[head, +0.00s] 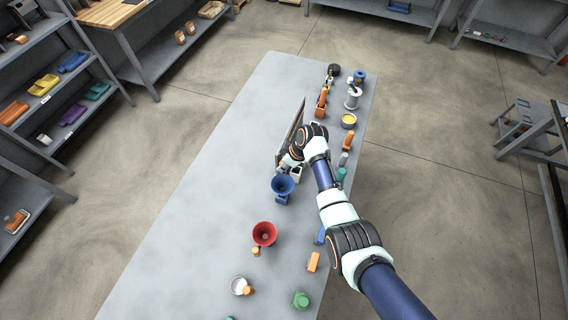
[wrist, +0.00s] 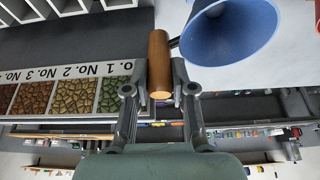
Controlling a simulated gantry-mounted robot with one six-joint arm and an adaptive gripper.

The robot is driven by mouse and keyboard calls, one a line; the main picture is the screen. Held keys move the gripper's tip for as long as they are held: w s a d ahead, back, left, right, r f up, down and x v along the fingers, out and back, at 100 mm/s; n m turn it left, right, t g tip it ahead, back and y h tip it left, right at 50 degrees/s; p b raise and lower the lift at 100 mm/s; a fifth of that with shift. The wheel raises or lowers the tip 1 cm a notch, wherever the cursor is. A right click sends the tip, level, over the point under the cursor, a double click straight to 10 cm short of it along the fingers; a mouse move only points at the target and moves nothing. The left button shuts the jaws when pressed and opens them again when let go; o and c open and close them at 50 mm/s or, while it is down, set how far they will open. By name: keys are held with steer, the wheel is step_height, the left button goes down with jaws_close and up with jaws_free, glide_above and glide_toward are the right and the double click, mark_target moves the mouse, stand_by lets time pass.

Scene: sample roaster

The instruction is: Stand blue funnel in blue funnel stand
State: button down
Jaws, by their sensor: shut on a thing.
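The blue funnel (head: 283,184) is over the middle of the grey table, its wide mouth up in the head view. It also shows large at the top right of the wrist view (wrist: 232,32). A wooden handle (wrist: 158,62) joins it by a short dark rod. My gripper (wrist: 160,88) is shut on this handle; in the head view it is just above and behind the funnel (head: 291,168). A blue block-like piece (head: 282,199), perhaps the blue funnel stand, shows right below the funnel. I cannot tell whether the funnel is seated in it.
A red funnel (head: 264,233) and a white cup (head: 239,285) stand nearer on the table. A colour chart board (wrist: 65,90) stands close beside my gripper. Several small items line the table's right edge. The table's left side (head: 200,180) is clear.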

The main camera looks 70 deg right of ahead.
steer(key=shift+f+b, duration=0.7)
steer(key=shift+f, duration=0.3)
steer(key=shift+f+b, duration=1.25)
steer(key=shift+f, duration=0.05)
steer(key=c, duration=0.9)
jaws_free()
steer(key=v, duration=1.2)
steer(key=shift+r, duration=0.1)
